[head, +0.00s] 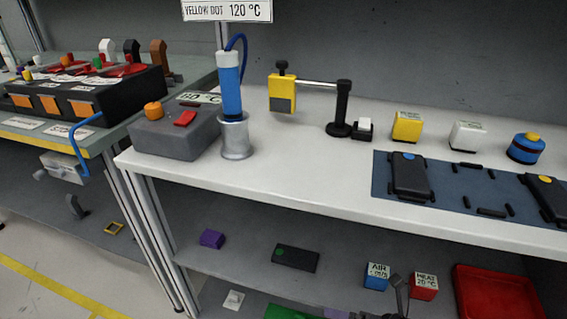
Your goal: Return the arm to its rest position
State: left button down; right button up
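A swing arm stands on the white workbench. Its black post (342,110) rises from a round black base, and a thin silver bar runs left from it to a yellow head (283,92) with a black knob on top. The yellow head hangs above the bench, right of the blue tool in its metal cup. A dark grey part, apparently my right gripper (398,288), shows at the bottom edge in front of the lower shelf, apart from the swing arm. Its fingers are not clear. My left gripper is not in view.
A blue soldering-type tool (231,85) stands in a metal cup (236,137) beside a grey control box (175,131). Small yellow and white blocks, a blue jar (525,148) and a dark mat (451,190) lie right. The bench front between is clear.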

jog(key=s+d+f+m+t+h+p, duration=0.1)
jog(key=s+d+f+m+h+p, duration=0.3)
jog(key=m, duration=0.5)
jog(key=s+d+f+m+t+h+p, duration=0.15)
jog(key=s+d+f+m+h, duration=0.25)
jog(key=s+m, duration=0.4)
pick_arm(q)
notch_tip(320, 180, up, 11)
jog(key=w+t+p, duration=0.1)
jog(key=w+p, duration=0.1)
jog(key=p, duration=0.2)
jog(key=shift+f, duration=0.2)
pick_arm(e)
jog(key=s+d+f+m+g+h, duration=0.1)
jog(key=s+m+g, duration=0.3)
jog(key=s, duration=1)
jog(key=s+f+m+g+h, duration=0.2)
jog(key=s+m+g, duration=0.3)
jog(key=s+m, duration=0.4)
jog(key=s+f, duration=0.1)
jog(key=s, duration=0.3)
jog(key=shift+s+d+m+h, duration=0.3)
jog(key=shift+s+d+m, duration=0.05)
jog(key=shift+s+m, duration=0.05)
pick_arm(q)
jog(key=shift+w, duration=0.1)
pick_arm(e)
jog(key=shift+g, duration=0.25)
